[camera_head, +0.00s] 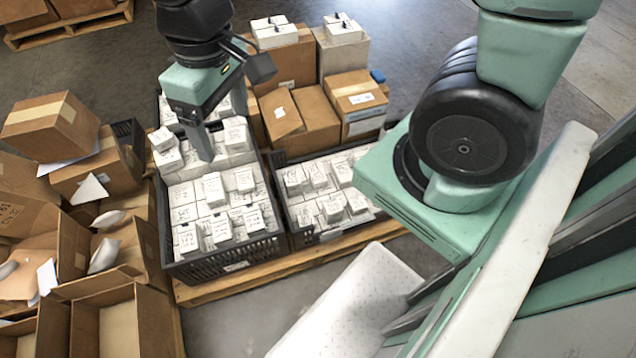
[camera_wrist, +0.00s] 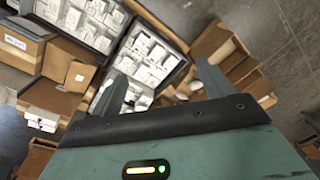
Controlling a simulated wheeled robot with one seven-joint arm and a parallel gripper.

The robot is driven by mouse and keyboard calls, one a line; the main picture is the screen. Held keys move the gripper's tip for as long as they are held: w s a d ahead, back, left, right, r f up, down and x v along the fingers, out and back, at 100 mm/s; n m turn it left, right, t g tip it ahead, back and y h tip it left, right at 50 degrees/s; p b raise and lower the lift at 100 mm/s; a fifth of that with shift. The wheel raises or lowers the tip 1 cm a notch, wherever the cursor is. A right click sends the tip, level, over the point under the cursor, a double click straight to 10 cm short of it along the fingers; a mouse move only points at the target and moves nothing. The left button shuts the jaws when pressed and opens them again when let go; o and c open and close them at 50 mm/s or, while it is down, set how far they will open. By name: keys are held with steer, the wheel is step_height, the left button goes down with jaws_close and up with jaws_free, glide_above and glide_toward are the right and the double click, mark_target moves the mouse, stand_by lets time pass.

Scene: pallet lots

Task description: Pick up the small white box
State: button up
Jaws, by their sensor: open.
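Several small white boxes (camera_head: 213,188) with dark writing fill a black crate (camera_head: 228,262) in the middle of the head view; some lie loose on top of the others. They also show in the wrist view (camera_wrist: 152,52), between and beyond the fingers. Which single box the task means cannot be told. My gripper (camera_head: 218,140) is over the back part of this crate, fingers pointing down, among the white boxes. In the wrist view my gripper (camera_wrist: 162,88) has its two fingers wide apart with nothing held between them. The fingers hide some boxes behind them.
A second black crate (camera_head: 335,232) of white boxes stands to the right on the same wooden pallet (camera_head: 290,258). Brown cartons (camera_head: 300,115) are stacked behind. Open cartons (camera_head: 105,320) crowd the left. Grey floor (camera_head: 440,40) is clear at the back.

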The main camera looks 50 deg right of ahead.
steer(key=w+d+f+m+b, duration=0.25)
steer(key=w+f+b, duration=0.2)
steer(key=f, duration=0.25)
steer(key=w+d+f+m+b, duration=0.1)
steer(key=w+d+f+b, duration=0.3)
steer(key=w+f, duration=0.15)
steer(key=m+b, duration=0.7)
steer(key=b, duration=1.2)
glide_above(318, 176)
step_height(318, 176, down, 40)
steer(key=shift+h, duration=0.4)
step_height(318, 176, down, 11)
steer(key=b, duration=0.5)
steer(key=shift+f+b, duration=2.15)
steer(key=shift+f, duration=1.05)
steer(key=shift+r, duration=0.1)
steer(key=shift+s, duration=0.1)
steer(key=c, duration=1.1)
